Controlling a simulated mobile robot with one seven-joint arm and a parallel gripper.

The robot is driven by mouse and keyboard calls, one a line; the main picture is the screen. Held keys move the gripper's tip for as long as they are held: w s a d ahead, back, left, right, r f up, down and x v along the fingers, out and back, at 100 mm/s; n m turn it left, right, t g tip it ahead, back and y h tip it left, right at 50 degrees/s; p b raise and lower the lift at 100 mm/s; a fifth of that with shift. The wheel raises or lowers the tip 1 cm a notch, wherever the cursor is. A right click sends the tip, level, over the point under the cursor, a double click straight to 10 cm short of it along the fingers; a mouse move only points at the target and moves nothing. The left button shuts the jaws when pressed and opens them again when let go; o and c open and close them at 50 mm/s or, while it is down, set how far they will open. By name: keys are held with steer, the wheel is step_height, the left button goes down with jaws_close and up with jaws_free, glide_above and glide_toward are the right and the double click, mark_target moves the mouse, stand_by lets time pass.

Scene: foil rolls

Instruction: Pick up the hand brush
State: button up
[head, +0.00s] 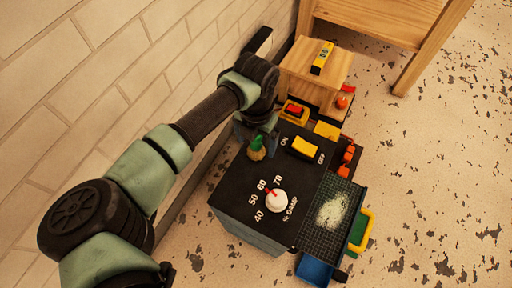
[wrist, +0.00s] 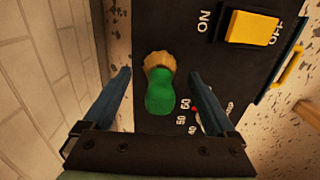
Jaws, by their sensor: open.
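The hand brush has a green handle (wrist: 161,98) and tan bristles (wrist: 158,60). It rests on the black top of a control box, near the wall side, and also shows small in the head view (head: 256,150). My gripper (wrist: 160,74) is open, with one blue-grey finger on each side of the brush in the wrist view. Gaps show between the fingers and the brush, and nothing is held. In the head view my gripper (head: 257,138) is over the brush, partly hidden by the wrist. I cannot tell its height above the box.
The box top (head: 233,190) carries a yellow ON/OFF switch (head: 304,147) and a white dial (head: 277,201). A mesh tray (head: 318,190) with pale grains lies to the right. A wooden block (head: 300,68) stands behind. The brick wall (head: 90,90) is close on the left.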

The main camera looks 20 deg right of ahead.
steer(key=shift+f, duration=0.25)
steer(key=c, duration=1.4)
jaws_close()
steer(key=shift+r, duration=0.15)
